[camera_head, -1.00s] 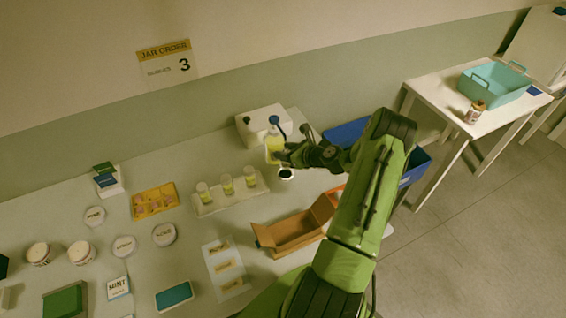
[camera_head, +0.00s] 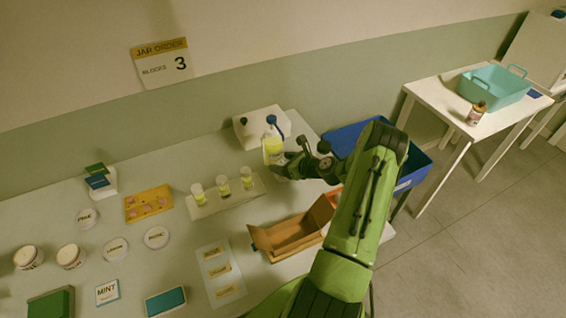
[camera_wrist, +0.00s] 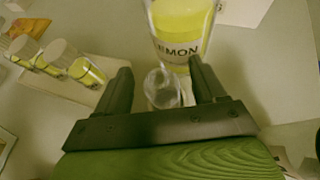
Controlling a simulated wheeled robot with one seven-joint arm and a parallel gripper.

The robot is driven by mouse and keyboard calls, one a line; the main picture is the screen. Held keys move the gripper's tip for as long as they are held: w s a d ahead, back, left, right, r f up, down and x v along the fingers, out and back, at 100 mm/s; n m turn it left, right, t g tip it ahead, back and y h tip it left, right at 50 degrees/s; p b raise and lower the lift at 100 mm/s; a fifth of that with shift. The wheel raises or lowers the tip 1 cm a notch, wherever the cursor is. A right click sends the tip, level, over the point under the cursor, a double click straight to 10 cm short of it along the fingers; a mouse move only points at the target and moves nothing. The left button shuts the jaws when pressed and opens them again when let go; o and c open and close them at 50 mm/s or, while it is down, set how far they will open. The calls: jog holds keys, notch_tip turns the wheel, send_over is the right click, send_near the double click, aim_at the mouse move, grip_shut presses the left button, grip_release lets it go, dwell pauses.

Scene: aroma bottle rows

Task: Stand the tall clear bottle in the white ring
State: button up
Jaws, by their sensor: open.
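A tall clear bottle (camera_head: 273,148) with yellow liquid stands upright at the back of the table, in front of a white box. In the wrist view its lower part (camera_wrist: 181,32) shows a label reading "LEMON", just beyond my fingertips. My gripper (camera_wrist: 160,68) is open. A small round clear glass piece (camera_wrist: 162,88) lies between its fingers in that view; I cannot tell whether they touch it. In the head view my gripper (camera_head: 284,166) is low beside the bottle's right side. I cannot make out the white ring clearly in either current view.
Three small yellow vials (camera_head: 223,188) stand on a white tray to the left. An open cardboard box (camera_head: 290,232) is in front, and a blue bin (camera_head: 350,135) is at the right. The white box (camera_head: 258,128) is close behind the bottle.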

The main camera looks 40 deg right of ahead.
jog(key=shift+r, duration=0.15)
jog(key=v, duration=1.2)
jog(key=w+a+r+n+g+y, duration=0.1)
jog(key=a+r+n+g, duration=0.2)
jog(key=a+r+n, duration=0.6)
jog(key=w+a+r+n+g, duration=0.1)
jog(key=a+r+n+g, duration=0.35)
jog(key=a+n, duration=0.7)
jog(key=s+a+r+n+h, duration=0.1)
jog(key=s+a+r+n, duration=0.4)
jog(key=s+n, duration=0.2)
jog(key=s+a+r+n+h, duration=0.1)
jog(key=s+a+r+n, duration=0.3)
jog(key=s+n, duration=0.3)
jog(key=s+a+t, duration=0.1)
jog(key=s, duration=0.2)
jog(key=shift+s+a+r, duration=0.25)
jog(key=shift+a+r, duration=0.1)
jog(key=shift+a, duration=0.05)
